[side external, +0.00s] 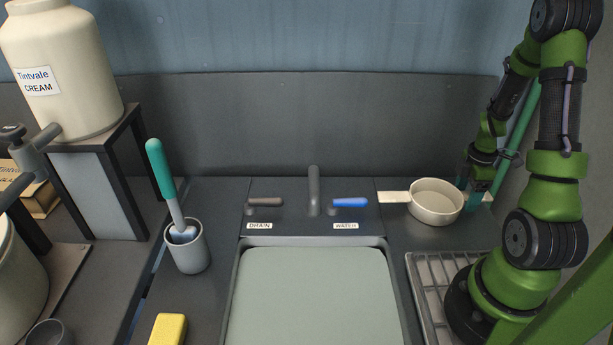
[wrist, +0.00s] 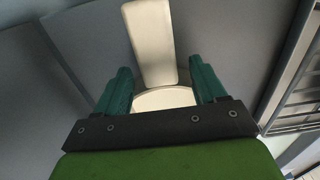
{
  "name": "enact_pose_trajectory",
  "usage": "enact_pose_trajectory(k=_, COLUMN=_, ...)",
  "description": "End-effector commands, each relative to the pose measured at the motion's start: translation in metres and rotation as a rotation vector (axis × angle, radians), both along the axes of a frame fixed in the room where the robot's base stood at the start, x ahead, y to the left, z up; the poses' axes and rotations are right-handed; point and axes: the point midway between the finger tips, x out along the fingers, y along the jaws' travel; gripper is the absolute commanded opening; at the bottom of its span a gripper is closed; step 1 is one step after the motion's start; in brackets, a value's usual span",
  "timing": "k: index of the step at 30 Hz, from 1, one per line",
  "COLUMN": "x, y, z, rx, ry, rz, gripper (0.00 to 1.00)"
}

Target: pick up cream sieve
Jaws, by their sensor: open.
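The cream sieve (side external: 435,217) is a round cream bowl on the dark counter, right of the blue water lever. Its flat handle (side external: 394,197) points left. My gripper (side external: 477,193) is at the right side of the bowl, fingers pointing down. In the wrist view the teal fingers of my gripper (wrist: 162,88) are spread apart and hold nothing. The sieve's handle (wrist: 150,42) stretches away ahead of them, and part of the bowl (wrist: 163,99) shows between them. Most of the bowl is hidden by my gripper there. I cannot tell whether a finger touches the rim.
A metal rack (side external: 434,272) lies in front of the sieve. The sink (side external: 312,300), blue lever (side external: 349,203) and faucet (side external: 314,190) are left of it. A brush (side external: 163,172) stands in a grey cup (side external: 187,250); a yellow sponge (side external: 168,329) lies at the front.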

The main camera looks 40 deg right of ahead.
Motion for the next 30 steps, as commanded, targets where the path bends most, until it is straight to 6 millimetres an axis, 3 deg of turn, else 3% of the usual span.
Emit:
enact_pose_trajectory(k=3, x=-0.0004, y=0.0001, z=-0.0089, rx=0.001, ry=0.001, rz=-0.001, gripper=0.7)
enact_pose_trajectory(k=10, x=-0.0002, y=-0.0001, z=-0.0095, rx=-0.001, ry=-0.001, rz=-0.001, gripper=0.7)
enact_pose_trajectory(k=23, x=-0.0001, y=-0.0001, z=-0.0092, rx=-0.001, ry=-0.001, rz=-0.001, gripper=0.04)
enact_pose_trajectory(k=30, x=0.0002, y=-0.0004, z=-0.0076, rx=-0.001, ry=-0.001, rz=-0.001, gripper=0.03)
